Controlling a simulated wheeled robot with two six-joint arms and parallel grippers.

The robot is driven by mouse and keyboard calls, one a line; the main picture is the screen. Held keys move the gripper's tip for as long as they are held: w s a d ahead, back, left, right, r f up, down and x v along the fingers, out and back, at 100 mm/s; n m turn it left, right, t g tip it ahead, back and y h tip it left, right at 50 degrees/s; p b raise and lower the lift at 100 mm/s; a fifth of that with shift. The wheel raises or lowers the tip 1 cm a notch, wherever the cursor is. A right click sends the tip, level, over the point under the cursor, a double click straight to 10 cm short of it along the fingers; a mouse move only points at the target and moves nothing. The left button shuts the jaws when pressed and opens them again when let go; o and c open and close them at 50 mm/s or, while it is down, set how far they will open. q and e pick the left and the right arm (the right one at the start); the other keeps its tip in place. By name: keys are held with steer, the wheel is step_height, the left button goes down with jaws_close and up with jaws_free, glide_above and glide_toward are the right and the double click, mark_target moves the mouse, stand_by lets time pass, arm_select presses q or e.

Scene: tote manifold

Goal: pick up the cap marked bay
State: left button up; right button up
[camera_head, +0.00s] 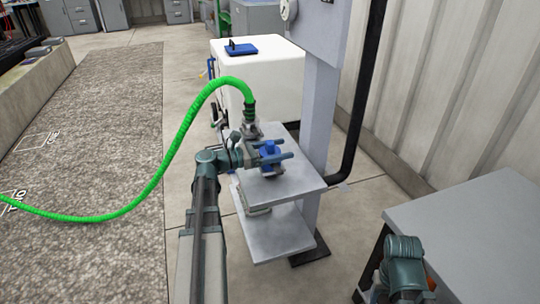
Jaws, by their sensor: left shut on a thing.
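My left gripper (278,158) is over the upper shelf of a small grey stand, its fingers pointing right. It is shut on a small blue cap (269,147), which shows between and above the fingers. The cap is at or just above the shelf; I cannot tell whether it touches. No marking can be read on it, so I cannot confirm the word bay. My right arm shows at the lower right, but its fingertips do not show.
The grey stand (305,186) has two shelves beside a grey post (322,110). A green hose (187,120) arcs over my left arm to a coupling. Behind is a white tote (270,75) with a blue lid (240,49). A grey table (470,225) stands at the right.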

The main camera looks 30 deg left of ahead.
mark_target(279, 149)
arm_select(q)
steer(key=shift+c, duration=0.4)
steer(key=shift+r, duration=0.1)
step_height(279, 149, up, 10)
steer(key=p, duration=1)
